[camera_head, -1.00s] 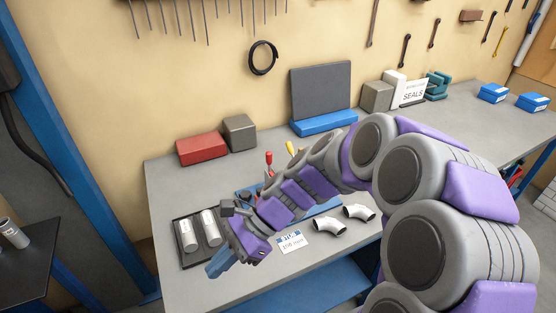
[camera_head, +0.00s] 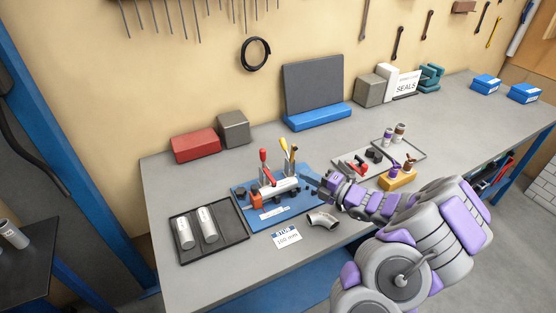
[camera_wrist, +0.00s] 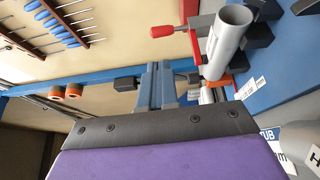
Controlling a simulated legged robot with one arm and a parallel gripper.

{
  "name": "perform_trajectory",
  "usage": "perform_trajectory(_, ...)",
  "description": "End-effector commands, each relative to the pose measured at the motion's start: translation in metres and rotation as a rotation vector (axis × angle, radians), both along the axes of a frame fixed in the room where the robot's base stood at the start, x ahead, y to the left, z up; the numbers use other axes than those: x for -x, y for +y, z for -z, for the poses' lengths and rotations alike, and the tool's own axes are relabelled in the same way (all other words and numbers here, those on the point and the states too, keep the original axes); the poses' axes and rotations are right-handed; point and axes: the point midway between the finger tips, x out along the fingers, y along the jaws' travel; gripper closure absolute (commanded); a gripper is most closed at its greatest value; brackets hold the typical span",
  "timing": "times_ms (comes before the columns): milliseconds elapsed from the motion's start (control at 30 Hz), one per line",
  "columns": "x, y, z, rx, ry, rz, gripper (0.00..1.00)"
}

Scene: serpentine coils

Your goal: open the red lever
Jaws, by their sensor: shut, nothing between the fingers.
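The red lever (camera_head: 264,156) stands upright on a clamp on the blue fixture plate (camera_head: 240,205). It also shows in the wrist view as a red handle (camera_wrist: 170,30) pointing left from a red clamp. A pale tube (camera_head: 280,187) lies in the fixture, and its open end shows in the wrist view (camera_wrist: 232,18). My gripper (camera_head: 312,180) is just right of the fixture, apart from the lever. In the wrist view my gripper (camera_wrist: 158,72) is shut and empty, left of the tube and below the lever's handle.
A yellow-handled tool (camera_head: 284,146) stands behind the tube. Another tray (camera_head: 415,148) and a yellow block (camera_head: 398,181) are at right. Red and grey blocks stand behind.

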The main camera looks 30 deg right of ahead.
Motion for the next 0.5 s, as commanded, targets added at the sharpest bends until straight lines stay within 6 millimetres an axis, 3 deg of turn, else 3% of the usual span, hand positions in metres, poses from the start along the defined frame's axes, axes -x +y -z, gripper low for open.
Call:
perform_trajectory(167,-0.013,0.006,0.002,-0.007,0.002,0.002,1.0)
perform_trajectory(500,-0.071,0.034,0.002,-0.004,-0.001,0.0,1.0)
